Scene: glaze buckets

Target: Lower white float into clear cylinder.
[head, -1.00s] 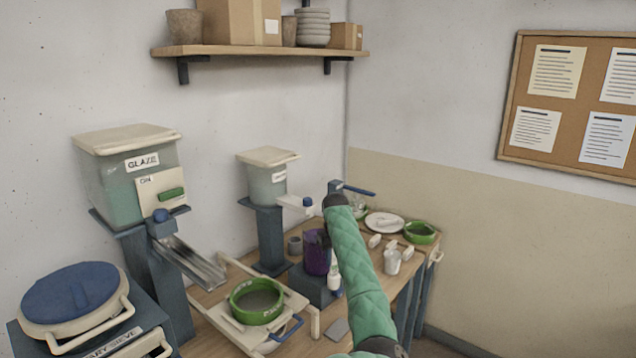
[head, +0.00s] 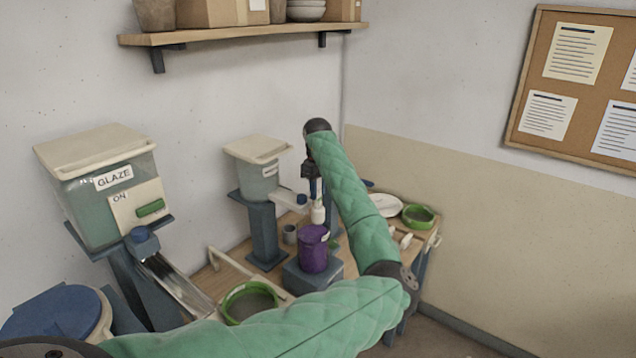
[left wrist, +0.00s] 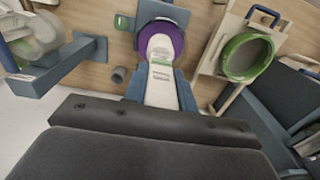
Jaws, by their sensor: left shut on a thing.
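My left gripper (head: 313,188) is shut on a white float (head: 318,212), which hangs upright below it. The float also shows between the fingers in the left wrist view (left wrist: 161,85). A purple cylindrical container (head: 313,250) stands on a blue-grey block directly under the float. The float's lower end appears just above its rim in the head view. In the left wrist view the float overlaps the purple rim (left wrist: 178,36). I cannot tell whether this container is the clear cylinder; no plainly clear cylinder is visible. My right gripper is not in view.
A small tank on a blue post (head: 262,225) stands left of the purple container, with a small grey cup (head: 290,234) between. A green-rimmed sieve (head: 248,302) is front left. A white plate (head: 384,204) and green bowl (head: 418,216) stand at the back right.

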